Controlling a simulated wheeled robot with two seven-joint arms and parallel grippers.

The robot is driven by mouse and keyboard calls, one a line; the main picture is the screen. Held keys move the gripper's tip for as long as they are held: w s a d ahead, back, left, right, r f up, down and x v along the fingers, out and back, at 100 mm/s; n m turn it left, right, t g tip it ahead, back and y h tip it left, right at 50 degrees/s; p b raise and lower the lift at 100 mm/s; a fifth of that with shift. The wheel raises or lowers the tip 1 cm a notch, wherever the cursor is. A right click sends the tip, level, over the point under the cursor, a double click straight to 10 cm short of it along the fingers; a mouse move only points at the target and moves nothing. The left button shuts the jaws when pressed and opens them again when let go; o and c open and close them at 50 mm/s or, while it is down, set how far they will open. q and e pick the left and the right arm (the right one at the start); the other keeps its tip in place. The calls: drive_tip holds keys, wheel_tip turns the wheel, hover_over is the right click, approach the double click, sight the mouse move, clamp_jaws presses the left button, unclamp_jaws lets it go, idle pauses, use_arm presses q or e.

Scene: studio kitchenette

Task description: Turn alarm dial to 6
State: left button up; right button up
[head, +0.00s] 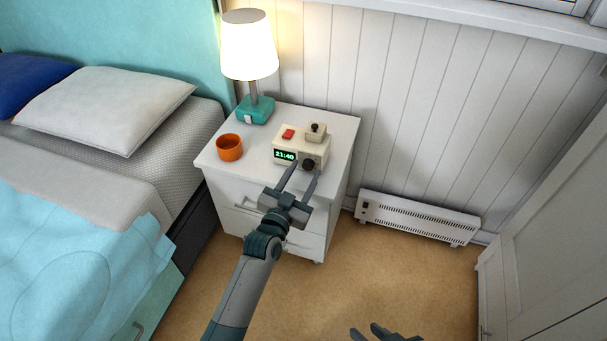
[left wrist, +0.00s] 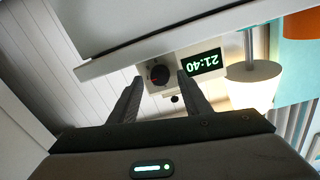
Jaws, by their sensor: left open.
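The cream alarm clock (head: 292,148) stands on the white nightstand (head: 258,182). Its green display reads 21:40, and a red button sits on its top. The dark round alarm dial (head: 308,164) is on its front, right of the display. My left gripper (head: 306,168) is open in front of the clock, its fingers pointing at the dial. In the left wrist view, which is upside down, the dial (left wrist: 159,75) shows between and beyond the two open fingertips (left wrist: 158,78). I cannot read the dial's setting. My right gripper (head: 385,334) shows only in part at the bottom edge.
An orange cup (head: 229,148) stands on the nightstand left of the clock, and a lit lamp (head: 250,55) stands behind it. A bed (head: 90,140) is at the left, a white heater (head: 418,218) along the wall. Floor at the front right is clear.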

use_arm(q)
drive_tip(key=shift+w, duration=0.15)
drive_tip(key=c, duration=1.1)
drive_tip(key=shift+o, duration=0.2)
